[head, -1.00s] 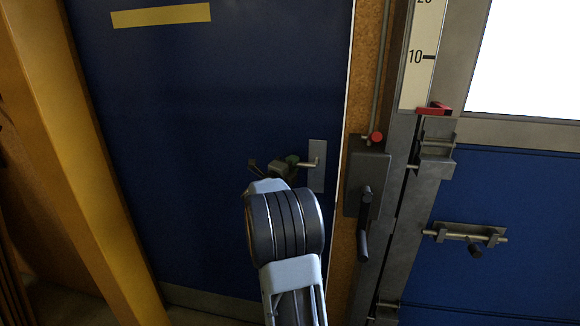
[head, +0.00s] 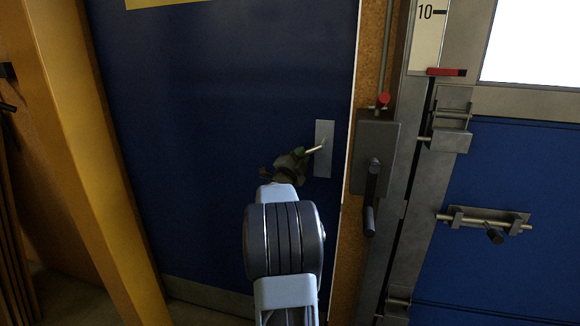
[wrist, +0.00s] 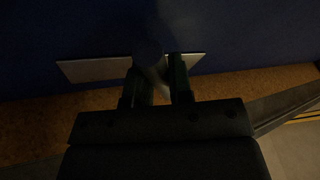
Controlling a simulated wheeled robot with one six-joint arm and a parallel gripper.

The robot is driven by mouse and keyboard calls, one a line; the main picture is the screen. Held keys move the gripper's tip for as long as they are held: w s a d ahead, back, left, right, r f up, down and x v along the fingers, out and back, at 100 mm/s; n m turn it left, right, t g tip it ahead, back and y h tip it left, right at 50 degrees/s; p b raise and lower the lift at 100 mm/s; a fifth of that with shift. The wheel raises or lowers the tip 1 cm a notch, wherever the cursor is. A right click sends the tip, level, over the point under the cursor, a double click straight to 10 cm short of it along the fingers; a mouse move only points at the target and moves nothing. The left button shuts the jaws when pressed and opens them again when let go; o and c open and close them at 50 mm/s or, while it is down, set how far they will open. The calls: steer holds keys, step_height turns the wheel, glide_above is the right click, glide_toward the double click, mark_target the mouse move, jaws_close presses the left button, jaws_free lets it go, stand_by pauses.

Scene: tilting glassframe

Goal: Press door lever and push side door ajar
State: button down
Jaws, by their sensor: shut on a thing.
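The blue side door (head: 220,110) fills the left half of the head view. Its metal lever (head: 314,149) comes out of a grey plate (head: 325,165) near the door's right edge and slopes down to the left. My gripper (head: 303,153) is at the lever's free end, shut on it. In the dark wrist view, the two fingers (wrist: 158,83) stand on either side of the pale lever (wrist: 156,72), with the plate (wrist: 95,69) behind. The lever's tip is hidden between the fingers. I cannot see a clear gap at the door's edge.
A yellow post (head: 95,170) stands left of the door. Right of it are a dark lock box with a handle (head: 372,170), a red-marked scale (head: 445,72) and a blue panel with a sliding bolt (head: 485,221).

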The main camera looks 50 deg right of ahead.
steer(key=shift+s+d+f+n+t+b, duration=0.1)
steer(key=shift+s+f+n+t+b, duration=0.2)
steer(key=shift+n+b, duration=0.25)
steer(key=shift+s+f+n+t+b, duration=0.2)
steer(key=shift+n+t+b, duration=0.1)
steer(key=shift+n+b, duration=0.25)
steer(key=shift+r, duration=0.1)
steer(key=shift+w+d, duration=0.1)
